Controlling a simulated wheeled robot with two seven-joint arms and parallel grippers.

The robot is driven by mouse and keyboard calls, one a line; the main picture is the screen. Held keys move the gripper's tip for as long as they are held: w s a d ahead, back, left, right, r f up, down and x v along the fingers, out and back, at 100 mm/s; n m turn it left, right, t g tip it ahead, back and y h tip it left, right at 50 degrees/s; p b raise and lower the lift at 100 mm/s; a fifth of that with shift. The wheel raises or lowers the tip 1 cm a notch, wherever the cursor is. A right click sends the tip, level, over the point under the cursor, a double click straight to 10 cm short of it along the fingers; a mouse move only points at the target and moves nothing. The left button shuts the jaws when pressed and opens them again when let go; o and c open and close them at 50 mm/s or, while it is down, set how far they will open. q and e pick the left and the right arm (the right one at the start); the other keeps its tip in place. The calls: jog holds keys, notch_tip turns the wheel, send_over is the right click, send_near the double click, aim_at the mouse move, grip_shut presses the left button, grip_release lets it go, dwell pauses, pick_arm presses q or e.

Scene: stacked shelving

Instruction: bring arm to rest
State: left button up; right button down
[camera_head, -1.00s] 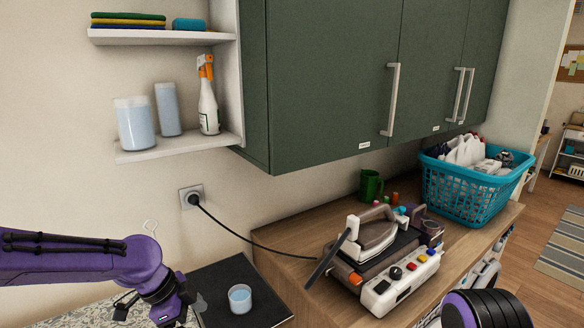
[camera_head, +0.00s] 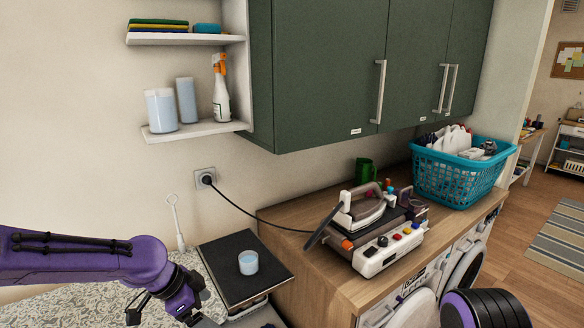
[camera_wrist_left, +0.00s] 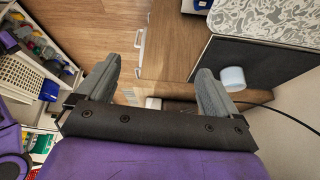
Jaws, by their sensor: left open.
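My left arm comes in from the left in the head view, with its left gripper (camera_head: 172,318) low over the speckled counter, partly cut off by the bottom edge. The left wrist view shows both fingers of this gripper (camera_wrist_left: 157,92) apart with nothing between them. A small light-blue cup (camera_head: 248,263) stands on a black slab (camera_head: 232,284) to the right of the gripper, apart from it. The cup also shows beyond the right finger in the left wrist view (camera_wrist_left: 232,79). A dark rounded part of my right arm shows at the lower right; its gripper is out of view.
An iron (camera_head: 358,210) rests on its station (camera_head: 382,252) on the wooden counter. Green cabinets (camera_head: 325,80) and white shelves (camera_head: 195,130) with bottles hang above. Washing machines (camera_head: 465,268) are below.

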pick_arm(q)
jog(key=s+a+f+n+t+y+b, duration=0.2)
jog(key=a+f+n+t, duration=0.1)
jog(key=f+n, duration=0.65)
jog(key=s+a+f+n+t+y+b, duration=0.2)
jog(key=s+f+n+y, duration=0.1)
jog(key=f+n, duration=0.6)
jog(key=s+a+f+g+y+b, duration=0.1)
jog(key=s+a+f+g+b, duration=0.1)
jog(key=s+f, duration=0.7)
jog(key=s+a+f+g+y+b, duration=0.2)
jog(key=s+a+f, duration=0.2)
jog(key=s+f, duration=0.5)
jog(key=s+n, duration=0.1)
jog(key=s, duration=0.5)
jog(key=shift+s+b, duration=0.35)
jog(key=shift+b, duration=0.05)
jog(key=shift+a, duration=0.1)
